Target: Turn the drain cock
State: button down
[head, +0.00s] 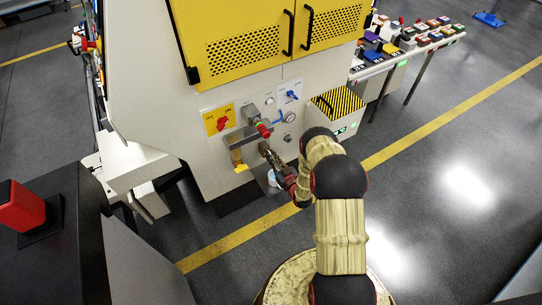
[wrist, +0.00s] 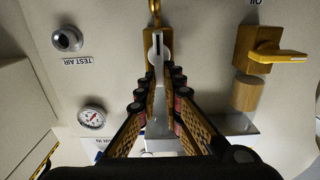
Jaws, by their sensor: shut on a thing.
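The drain cock appears to be the brass cock (wrist: 153,24) with a flat grey lever (wrist: 158,50) at the top middle of the wrist view. The lever points down the picture toward my palm. My gripper (wrist: 160,82) has its ribbed fingers closed on both sides of the lever. In the head view my gripper (head: 266,149) is at the machine's front, below the red and green fitting. The cock is mostly hidden there behind the fingers. No label for it is readable.
A brass oil valve with a yellow handle (wrist: 278,55) sits right of the lever. A test air port (wrist: 67,38) and a gauge (wrist: 91,117) are left. A red switch (head: 222,123) is on the panel. A striped box (head: 337,103) stands right of my gripper.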

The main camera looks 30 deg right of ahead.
dwell(0.4)
jog(key=m+b, duration=0.1)
jog(key=m, duration=0.2)
jog(key=d+m+b, duration=0.1)
jog(key=shift+d+f+m+b, duration=0.1)
jog(key=shift+f+m+b, duration=0.2)
jog(key=shift+m, duration=0.1)
jog(key=shift+d+f+m+b, duration=0.35)
jog(key=shift+m+b, duration=0.45)
jog(key=shift+m, duration=1.4)
jog(key=shift+d+f+m+b, duration=0.3)
jog(key=shift+m+b, duration=0.55)
jog(key=shift+m, duration=1.35)
jog(key=shift+d+f+m+b, duration=0.2)
jog(key=shift+f+m+b, duration=0.45)
jog(key=shift+m, duration=1.55)
jog(key=shift+r, duration=0.15)
jog(key=c, duration=1.9)
grip_release()
